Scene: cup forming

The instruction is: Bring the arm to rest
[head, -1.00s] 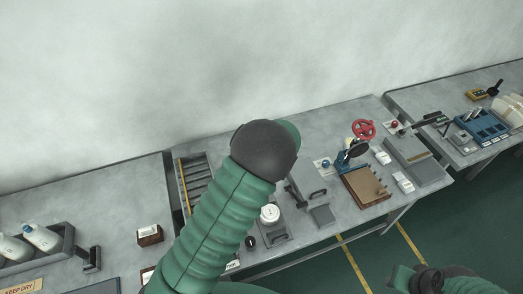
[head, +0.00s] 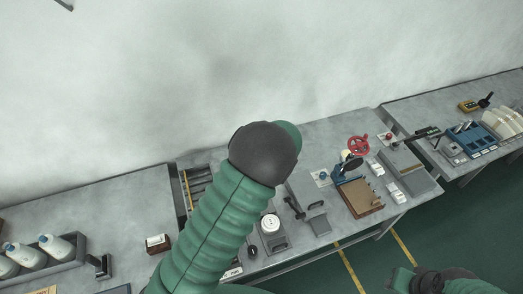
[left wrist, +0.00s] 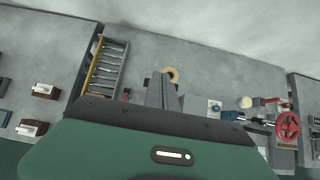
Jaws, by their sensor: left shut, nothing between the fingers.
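My left arm (head: 215,210) rises from the bottom of the head view, a green ribbed sleeve ending in a dark rounded joint. Its gripper is hidden there. In the left wrist view my left gripper (left wrist: 162,93) shows as two grey fingers together, shut and empty, above the grey table (left wrist: 215,75). A pale yellow ring (left wrist: 172,73) appears just past the fingertips; I cannot tell the gap between them. Part of my right arm (head: 445,282) shows at the lower right of the head view, with no gripper fingers visible.
A slatted rack (left wrist: 106,68) lies on the table. A red handwheel (head: 359,146), a brown board (head: 359,198) and a white round-topped device (head: 271,224) stand right of my left arm. White bottles (head: 50,245) stand at left. The wall above is bare.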

